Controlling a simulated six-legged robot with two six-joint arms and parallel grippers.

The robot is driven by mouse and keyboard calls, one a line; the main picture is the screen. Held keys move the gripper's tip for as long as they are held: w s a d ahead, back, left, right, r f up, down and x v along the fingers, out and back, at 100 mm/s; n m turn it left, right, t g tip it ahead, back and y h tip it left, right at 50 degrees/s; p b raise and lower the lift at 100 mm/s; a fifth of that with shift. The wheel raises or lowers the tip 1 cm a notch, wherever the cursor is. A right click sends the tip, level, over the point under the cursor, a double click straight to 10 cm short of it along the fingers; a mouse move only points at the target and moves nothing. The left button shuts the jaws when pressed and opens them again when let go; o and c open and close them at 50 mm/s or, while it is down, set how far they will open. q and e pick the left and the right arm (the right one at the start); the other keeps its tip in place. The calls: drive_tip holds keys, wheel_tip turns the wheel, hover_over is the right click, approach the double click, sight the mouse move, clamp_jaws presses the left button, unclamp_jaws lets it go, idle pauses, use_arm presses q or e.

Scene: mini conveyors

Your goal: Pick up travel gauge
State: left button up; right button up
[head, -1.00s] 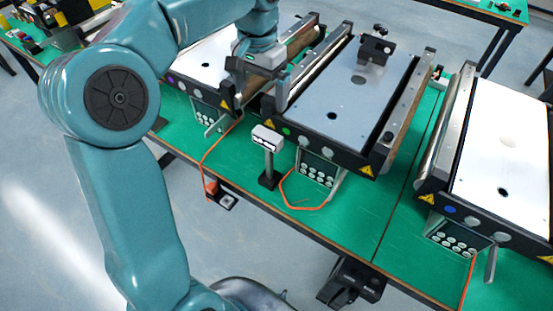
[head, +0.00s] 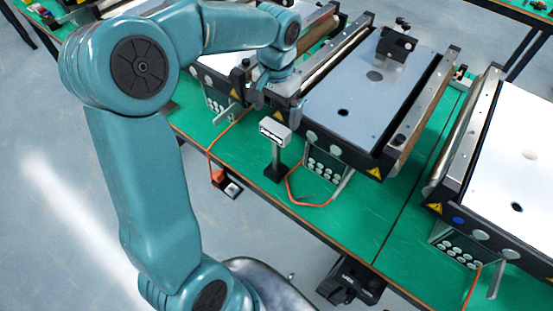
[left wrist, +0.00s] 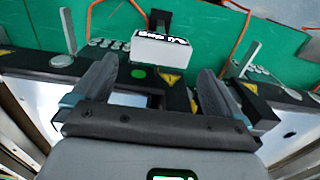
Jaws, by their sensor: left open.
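Nothing is between the fingers. My right gripper does not show.
The middle conveyor (head: 347,105) stands close behind the gauge, with a black fixture (head: 396,43) on its bed. Another conveyor (head: 510,150) stands at right. An orange cable (head: 292,190) lies beside the gauge's base.

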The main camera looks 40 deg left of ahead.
sight(276, 125)
use_arm(q)
drive_tip(key=shift+s+d+f, duration=0.1)
drive_tip(key=shift+s+f, duration=0.1)
drive_tip(key=shift+s, duration=0.1)
drive_tip(key=f, duration=0.3)
drive_tip(key=f+p, duration=0.1)
drive_tip(key=f, duration=0.1)
drive_tip(key=shift+w, duration=0.35)
drive_tip(key=shift+s, duration=0.3)
drive_tip(key=c, duration=1)
drive_tip(key=shift+w, duration=0.2)
drive_tip(key=c, duration=0.8)
